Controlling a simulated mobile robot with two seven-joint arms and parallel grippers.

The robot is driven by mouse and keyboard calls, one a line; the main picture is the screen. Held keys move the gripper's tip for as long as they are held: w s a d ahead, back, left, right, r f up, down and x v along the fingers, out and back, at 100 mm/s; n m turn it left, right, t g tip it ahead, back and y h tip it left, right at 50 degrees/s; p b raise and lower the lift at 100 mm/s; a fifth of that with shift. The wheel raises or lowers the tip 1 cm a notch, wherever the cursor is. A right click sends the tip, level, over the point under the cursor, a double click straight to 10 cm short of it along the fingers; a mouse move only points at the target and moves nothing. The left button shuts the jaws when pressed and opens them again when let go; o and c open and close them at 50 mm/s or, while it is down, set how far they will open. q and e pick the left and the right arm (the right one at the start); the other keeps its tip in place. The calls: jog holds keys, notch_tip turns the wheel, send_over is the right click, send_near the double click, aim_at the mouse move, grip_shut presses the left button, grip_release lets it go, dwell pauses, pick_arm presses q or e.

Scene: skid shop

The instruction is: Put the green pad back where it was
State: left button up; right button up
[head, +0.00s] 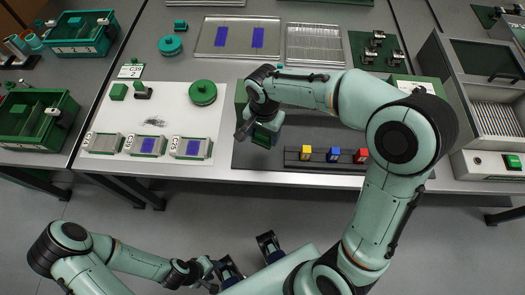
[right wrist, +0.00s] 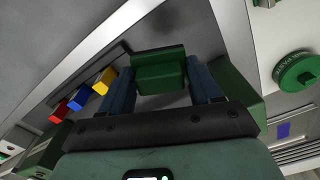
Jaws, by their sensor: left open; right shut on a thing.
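My right gripper (head: 260,130) is shut on a green block-shaped piece, which I take for the green pad (head: 263,138). It is held over the dark grey mat (head: 305,128), near its left side. In the right wrist view the green pad (right wrist: 160,72) sits between the two blue-grey fingers (right wrist: 165,85). I cannot tell its height above the mat. My left gripper (head: 207,271) is open and empty, low in front of the table over the floor. My right arm hides part of the mat's back.
A dark rack with yellow (head: 306,152), blue (head: 333,154) and red (head: 361,155) blocks stands right of the held piece.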

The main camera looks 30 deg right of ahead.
notch_tip(320, 180, down, 12)
jog(key=shift+w+r+b, duration=0.1)
jog(key=shift+b, duration=0.45)
jog(key=o, duration=1)
jog(key=shift+o, duration=0.2)
notch_tip(320, 180, up, 12)
jog(key=shift+p, duration=0.65)
